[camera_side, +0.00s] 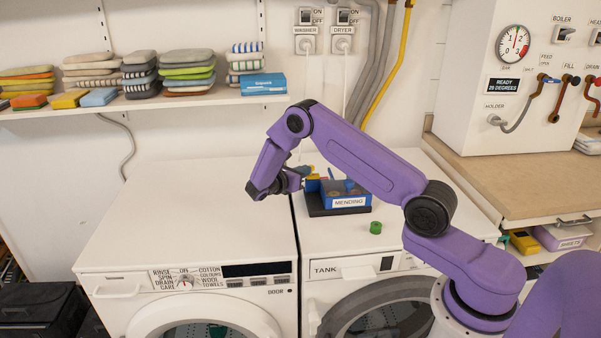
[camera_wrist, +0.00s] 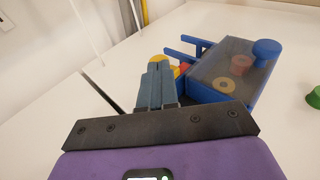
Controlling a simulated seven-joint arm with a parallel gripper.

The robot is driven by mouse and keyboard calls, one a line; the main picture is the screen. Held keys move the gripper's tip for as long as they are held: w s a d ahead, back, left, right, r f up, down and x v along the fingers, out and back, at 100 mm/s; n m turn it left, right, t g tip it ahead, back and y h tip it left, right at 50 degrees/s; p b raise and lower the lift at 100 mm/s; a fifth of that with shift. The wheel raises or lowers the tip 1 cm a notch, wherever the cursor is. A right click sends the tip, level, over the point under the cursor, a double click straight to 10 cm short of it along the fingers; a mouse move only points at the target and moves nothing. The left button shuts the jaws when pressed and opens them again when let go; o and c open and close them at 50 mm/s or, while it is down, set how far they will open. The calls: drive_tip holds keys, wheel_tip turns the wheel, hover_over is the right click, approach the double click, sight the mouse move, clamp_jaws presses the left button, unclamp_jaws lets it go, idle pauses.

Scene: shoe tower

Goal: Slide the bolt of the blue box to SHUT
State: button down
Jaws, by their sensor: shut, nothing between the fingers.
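The blue box (camera_side: 349,202), labelled MENDING, sits on a dark base on top of the right machine. In the wrist view the blue box (camera_wrist: 240,86) has a see-through lid with a blue knob (camera_wrist: 267,50) and round pieces visible beneath. A yellow part (camera_wrist: 158,59) with red beside it shows at the box's left side, partly hidden by my fingers; it may belong to the bolt, but I cannot tell the bolt's position. My gripper (camera_side: 301,172) is shut and empty, just left of the box; in the wrist view its fingers (camera_wrist: 157,82) are together. Contact is unclear.
A green cylinder (camera_side: 375,227) stands on the machine top in front of the box. The left machine's white top (camera_side: 190,212) is clear. A shelf (camera_side: 150,101) with folded cloths is on the back wall. A counter (camera_side: 520,180) stands at the right.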

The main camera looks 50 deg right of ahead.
drive_tip(key=shift+s+d, duration=1.1)
drive_tip(key=a+r, duration=0.2)
drive_tip(key=a, duration=1.2)
drive_tip(key=shift+r, duration=0.2)
drive_tip(key=shift+w, duration=0.1)
